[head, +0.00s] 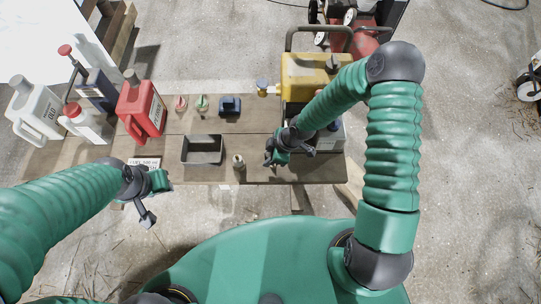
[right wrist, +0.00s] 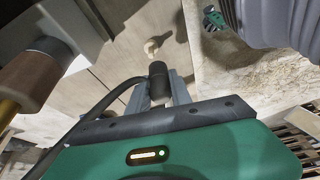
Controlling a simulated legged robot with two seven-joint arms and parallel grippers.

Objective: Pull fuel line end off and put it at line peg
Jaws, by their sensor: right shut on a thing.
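The fuel line end (right wrist: 158,78) is a short black cylinder in the right wrist view. A thin black line (right wrist: 98,108) curves away from it to the lower left. My right gripper (right wrist: 160,96) is shut on this end. In the head view my right gripper (head: 271,157) is over the bench front, beside the yellow-topped machine (head: 312,74); the line end is too small to make out there. A pale wooden peg (right wrist: 152,47) stands just beyond the held end, apart from it. My left gripper (head: 150,204) hangs off the bench's front edge; its jaw state is unclear.
White containers (head: 37,112) stand left. A brown cylinder (right wrist: 38,75) is close at the wrist view's left.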

